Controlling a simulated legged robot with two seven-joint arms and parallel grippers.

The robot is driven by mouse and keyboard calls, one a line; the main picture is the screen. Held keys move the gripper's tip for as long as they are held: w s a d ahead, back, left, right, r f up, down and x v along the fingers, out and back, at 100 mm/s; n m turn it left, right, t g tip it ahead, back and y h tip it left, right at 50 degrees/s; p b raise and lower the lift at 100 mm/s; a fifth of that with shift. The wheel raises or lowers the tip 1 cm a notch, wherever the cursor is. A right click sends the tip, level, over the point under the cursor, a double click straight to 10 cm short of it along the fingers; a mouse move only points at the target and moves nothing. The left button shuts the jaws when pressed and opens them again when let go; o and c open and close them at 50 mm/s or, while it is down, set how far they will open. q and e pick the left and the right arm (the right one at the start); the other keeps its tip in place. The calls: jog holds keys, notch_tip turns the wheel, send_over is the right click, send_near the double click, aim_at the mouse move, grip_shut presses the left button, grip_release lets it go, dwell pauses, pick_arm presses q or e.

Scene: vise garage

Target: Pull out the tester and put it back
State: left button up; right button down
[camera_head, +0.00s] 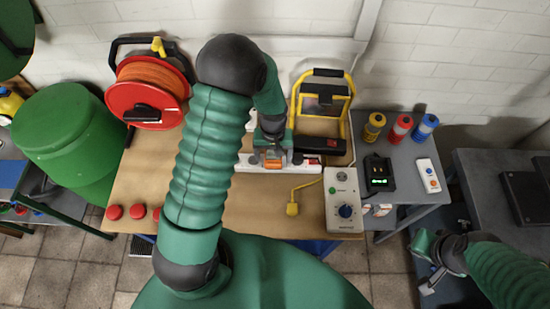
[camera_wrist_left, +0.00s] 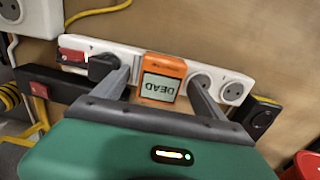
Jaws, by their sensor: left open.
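The tester (camera_wrist_left: 162,78) is a small orange block whose grey screen reads DEAD, upside down in the left wrist view. It sits at the white power strip (camera_wrist_left: 209,75), with sockets to its right and a black plug to its left. In the head view the tester (camera_head: 272,164) shows as an orange patch below my left gripper (camera_head: 271,153). In the left wrist view my left gripper (camera_wrist_left: 163,84) is open, with one finger on each side of the tester; contact is unclear. My right gripper (camera_head: 434,264) is at the lower right, away from the strip; its jaw state is unclear.
A red cable reel (camera_head: 148,92) stands left and a yellow-framed work lamp (camera_head: 322,98) behind right. A grey control box (camera_head: 344,202) with a dial and a yellow-corded plug (camera_head: 292,209) lie to the right. Red caps (camera_head: 114,212) sit at the front left.

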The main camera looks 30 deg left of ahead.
aim_at(273, 155)
dwell(0.4)
pick_arm(q)
grip_shut()
dwell(0.4)
jog(key=shift+r+p, duration=2.75)
jog(key=shift+r, duration=0.25)
